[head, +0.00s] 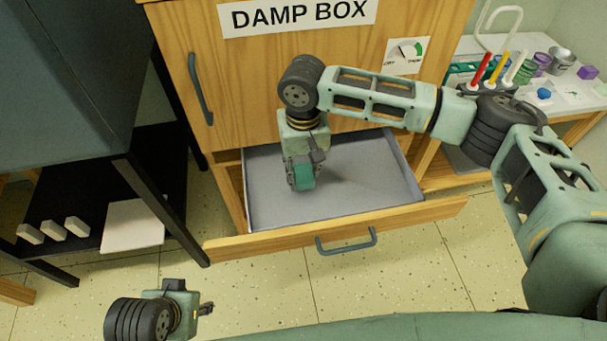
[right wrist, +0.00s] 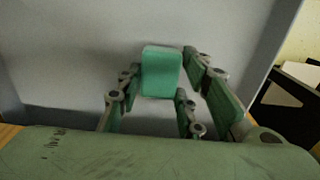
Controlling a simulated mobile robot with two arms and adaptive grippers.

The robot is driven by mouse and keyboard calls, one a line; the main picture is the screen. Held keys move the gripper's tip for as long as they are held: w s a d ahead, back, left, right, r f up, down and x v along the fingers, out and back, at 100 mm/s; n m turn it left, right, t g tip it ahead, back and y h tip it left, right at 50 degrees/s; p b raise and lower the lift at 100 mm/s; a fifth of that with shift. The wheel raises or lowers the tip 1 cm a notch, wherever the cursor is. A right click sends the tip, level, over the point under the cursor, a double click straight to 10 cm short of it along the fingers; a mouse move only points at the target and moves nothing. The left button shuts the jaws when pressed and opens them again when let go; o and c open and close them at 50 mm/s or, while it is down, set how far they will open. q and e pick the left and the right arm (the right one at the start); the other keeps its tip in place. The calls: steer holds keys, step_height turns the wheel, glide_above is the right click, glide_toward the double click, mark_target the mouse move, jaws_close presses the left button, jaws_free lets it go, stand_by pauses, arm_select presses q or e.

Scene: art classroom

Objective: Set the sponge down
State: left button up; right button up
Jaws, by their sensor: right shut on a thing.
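The sponge is a small teal-green block (head: 304,177). My right gripper (head: 303,182) is shut on it and points down inside the open drawer (head: 370,185) of the damp box. In the right wrist view the sponge (right wrist: 161,72) sits between the fingertips, against the grey drawer lining. I cannot tell whether it touches the drawer floor. My left gripper (head: 205,308) is low at the left, outside the drawer and over the floor; its finger opening is not clear.
The drawer is otherwise empty, with free room right of the sponge. Its wooden front (head: 420,222) has a grey handle. The cabinet (head: 240,75) rises behind. A dark shelf (head: 170,185) with white blocks stands left; a cluttered side table (head: 580,95) stands right.

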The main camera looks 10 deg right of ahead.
mark_target(303, 173)
step_height(303, 173, down, 2)
arm_select(q)
steer(key=shift+v, duration=1.15)
steer(key=shift+w+f, duration=0.1)
steer(key=shift+f, duration=0.3)
arm_select(e)
steer(key=o, duration=1)
steer(key=shift+f, duration=0.1)
steer(key=shift+r, duration=0.65)
arm_select(q)
step_height(303, 173, down, 10)
steer(key=p, duration=0.2)
steer(key=shift+w+d+r+p, duration=0.15)
steer(key=shift+w+p, duration=0.15)
steer(key=shift+w, duration=0.2)
arm_select(e)
step_height(303, 173, up, 11)
